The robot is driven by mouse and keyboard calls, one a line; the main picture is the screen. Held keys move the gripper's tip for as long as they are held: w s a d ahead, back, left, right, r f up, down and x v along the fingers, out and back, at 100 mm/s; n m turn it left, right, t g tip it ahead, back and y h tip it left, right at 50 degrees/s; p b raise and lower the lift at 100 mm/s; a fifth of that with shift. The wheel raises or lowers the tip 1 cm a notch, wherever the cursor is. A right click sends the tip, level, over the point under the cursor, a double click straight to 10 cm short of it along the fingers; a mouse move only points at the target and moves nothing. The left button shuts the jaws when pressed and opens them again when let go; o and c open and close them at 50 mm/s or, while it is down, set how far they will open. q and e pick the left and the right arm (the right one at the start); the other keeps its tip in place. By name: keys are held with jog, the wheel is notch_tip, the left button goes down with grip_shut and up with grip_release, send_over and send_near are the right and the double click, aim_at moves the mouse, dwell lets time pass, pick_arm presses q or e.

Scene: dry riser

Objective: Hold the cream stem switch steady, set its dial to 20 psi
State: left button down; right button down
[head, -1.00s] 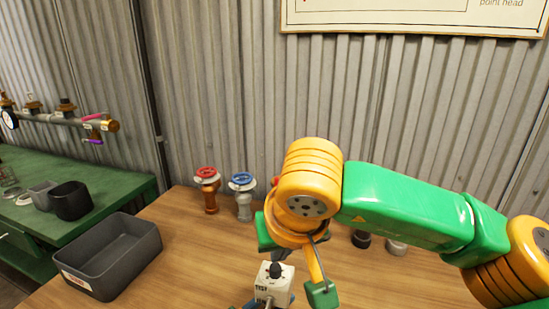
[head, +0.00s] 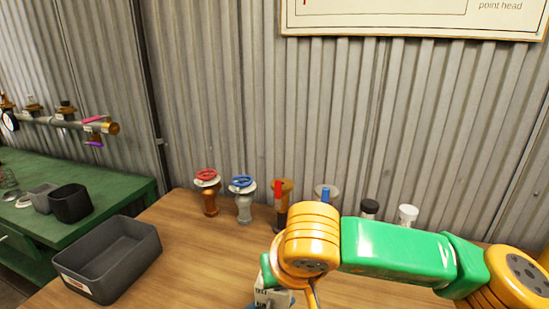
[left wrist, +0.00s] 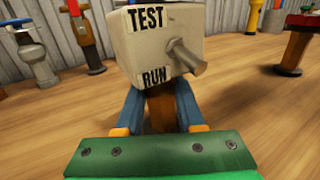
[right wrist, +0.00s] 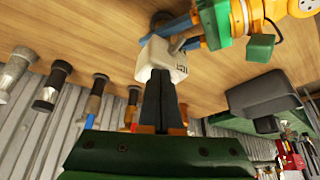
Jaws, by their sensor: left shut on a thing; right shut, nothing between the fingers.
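The cream stem switch (left wrist: 160,45) is a pale box with TEST and RUN labels and a silver side lever (left wrist: 190,58). My left gripper (left wrist: 160,112) is shut on its brown stem (left wrist: 159,105), one blue finger on each side, and holds it upright. In the head view the switch (head: 271,297) shows only partly, behind my right arm. In the right wrist view my right gripper (right wrist: 163,78) is shut, its dark fingers together and reaching to the switch (right wrist: 162,58). Whether they touch it I cannot tell. The dial and its setting are hidden.
A red-wheel valve (head: 208,192), a blue-wheel valve (head: 243,198) and several other fittings stand along the back of the wooden table (head: 165,245). A dark grey bin (head: 110,262) is at the left. A green bench (head: 115,192) with pipework above lies beyond.

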pick_arm(q)
jog(key=shift+d, duration=0.1)
pick_arm(e)
jog(key=shift+w+a, duration=0.1)
jog(key=shift+w, duration=0.5)
dwell(0.5)
pick_arm(q)
jog(key=shift+s, duration=0.15)
pick_arm(e)
jog(key=shift+a, duration=0.2)
dwell(0.4)
jog(key=shift+s, duration=0.35)
notch_tip(320, 180, up, 6)
jog(key=shift+d, duration=0.15)
